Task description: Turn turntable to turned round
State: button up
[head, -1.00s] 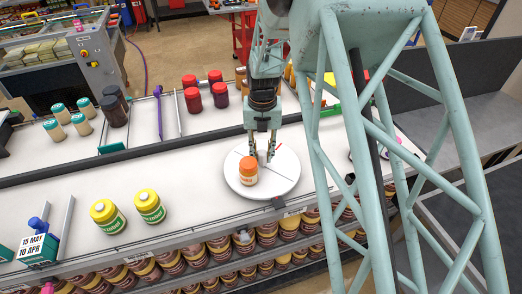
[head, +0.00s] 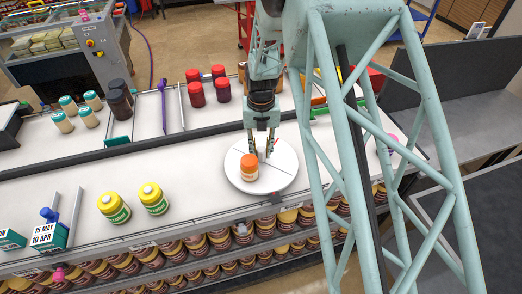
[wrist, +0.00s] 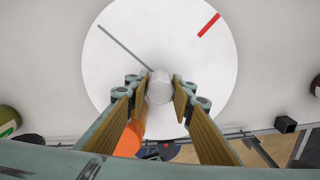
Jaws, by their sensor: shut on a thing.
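The turntable (head: 283,178) is a round white disc on the near counter, below my gripper. In the wrist view the turntable (wrist: 205,75) shows a grey line at upper left and a red mark at upper right. A pale round knob (wrist: 159,88) stands at its middle. My gripper (wrist: 160,92) points down with its fingers on either side of the knob, shut on it; it also shows in the head view (head: 265,156). An orange-capped jar (head: 249,168) stands upright on the disc beside my gripper; in the wrist view my left finger partly hides it.
Two yellow-capped jars (head: 134,203) stand left on the same counter. Several red jars (head: 208,88) stand beyond the dark divider (head: 130,149). A date block (head: 50,237) is at far left. The counter between the yellow jars and the disc is clear.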

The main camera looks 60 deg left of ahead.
jog(key=o, duration=1.2)
jog(key=shift+c, duration=0.2)
jog(key=shift+r, duration=0.15)
notch_tip(320, 180, up, 12)
